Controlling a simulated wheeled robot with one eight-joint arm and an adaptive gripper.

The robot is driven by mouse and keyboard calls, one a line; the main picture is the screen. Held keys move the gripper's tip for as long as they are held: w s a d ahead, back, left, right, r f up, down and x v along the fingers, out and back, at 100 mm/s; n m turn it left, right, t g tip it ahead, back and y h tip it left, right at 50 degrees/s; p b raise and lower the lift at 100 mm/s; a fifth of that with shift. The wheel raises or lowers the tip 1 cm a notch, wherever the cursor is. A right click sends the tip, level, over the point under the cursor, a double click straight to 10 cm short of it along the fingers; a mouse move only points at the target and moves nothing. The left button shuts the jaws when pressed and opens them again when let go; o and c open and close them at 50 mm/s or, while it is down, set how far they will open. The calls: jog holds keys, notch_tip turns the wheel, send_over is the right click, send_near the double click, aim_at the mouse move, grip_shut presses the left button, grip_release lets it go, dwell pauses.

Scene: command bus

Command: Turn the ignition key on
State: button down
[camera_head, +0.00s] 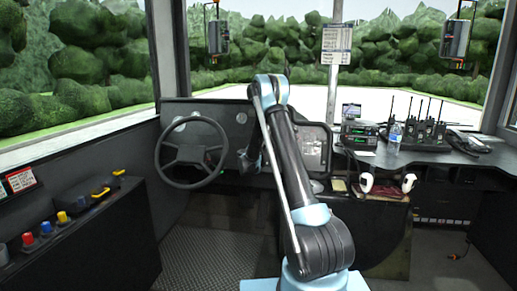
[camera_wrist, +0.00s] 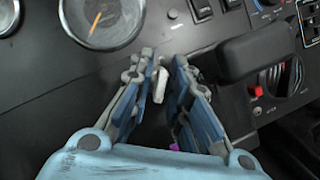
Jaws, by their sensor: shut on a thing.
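The ignition key (camera_wrist: 160,84) is a small pale grey piece at the dark dashboard panel, seen between my fingers in the wrist view. My gripper (camera_wrist: 164,66) has its two blue-and-grey fingers on either side of the key and is shut on it. Parts of the key and its lock are hidden by the fingers, so I cannot tell how far the key is turned. In the head view my gripper (camera_head: 251,157) is at the dashboard (camera_head: 238,120), just right of the steering wheel (camera_head: 190,153); the key cannot be made out there.
A round gauge (camera_wrist: 102,18) lies above left of my gripper. A thick black lever or handle (camera_wrist: 255,52) sticks out close on the right, with red-marked controls (camera_wrist: 283,78) beyond. A desk with radios and a water bottle (camera_head: 394,138) stands to the right.

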dwell(0.6)
jog(key=c, duration=1.8)
grip_release()
jog(key=shift+a+f, duration=0.1)
jog(key=v, duration=1.2)
jog(key=shift+w, duration=0.1)
